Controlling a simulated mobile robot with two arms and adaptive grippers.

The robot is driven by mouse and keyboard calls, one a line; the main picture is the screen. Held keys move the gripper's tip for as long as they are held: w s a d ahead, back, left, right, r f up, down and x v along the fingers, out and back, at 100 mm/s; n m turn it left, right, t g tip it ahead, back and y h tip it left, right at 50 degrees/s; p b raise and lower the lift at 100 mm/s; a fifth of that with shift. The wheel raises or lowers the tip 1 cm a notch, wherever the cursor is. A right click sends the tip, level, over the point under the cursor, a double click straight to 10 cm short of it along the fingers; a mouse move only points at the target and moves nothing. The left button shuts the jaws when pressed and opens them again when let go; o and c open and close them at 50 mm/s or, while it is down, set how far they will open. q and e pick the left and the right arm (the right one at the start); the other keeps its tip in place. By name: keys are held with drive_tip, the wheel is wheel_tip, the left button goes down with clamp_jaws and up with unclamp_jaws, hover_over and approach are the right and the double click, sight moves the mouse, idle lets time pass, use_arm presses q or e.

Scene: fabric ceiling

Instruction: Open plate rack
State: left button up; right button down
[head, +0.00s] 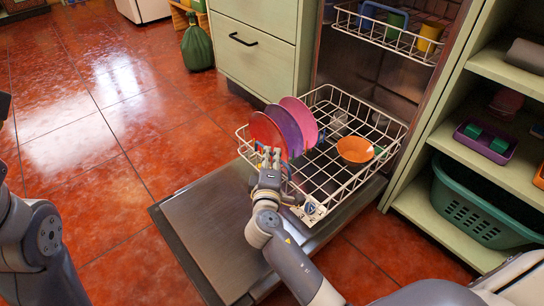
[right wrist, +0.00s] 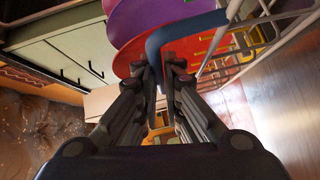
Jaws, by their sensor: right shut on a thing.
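The plate rack is the white wire lower rack (head: 340,196), standing pulled out over the open dishwasher door (head: 200,235). It holds red, purple and pink plates (head: 300,115) upright at its left and an orange bowl (head: 354,149). My right gripper (head: 270,160) is at the rack's front left edge, next to the red plate. In the right wrist view its fingers (right wrist: 165,68) are shut on a blue handle (right wrist: 186,34) of the rack; the fingers partly hide the grip. My left arm shows at the left edge, its gripper out of view.
The upper rack (head: 385,35) holds cups inside the dishwasher. Open shelves with a green basket (head: 480,215) stand at right. A drawer cabinet (head: 250,40) stands behind, left of the dishwasher.

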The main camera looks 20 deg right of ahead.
drive_tip(key=c, duration=1.7)
unclamp_jaws()
drive_tip(key=shift+s, duration=0.1)
drive_tip(key=v, duration=1.2)
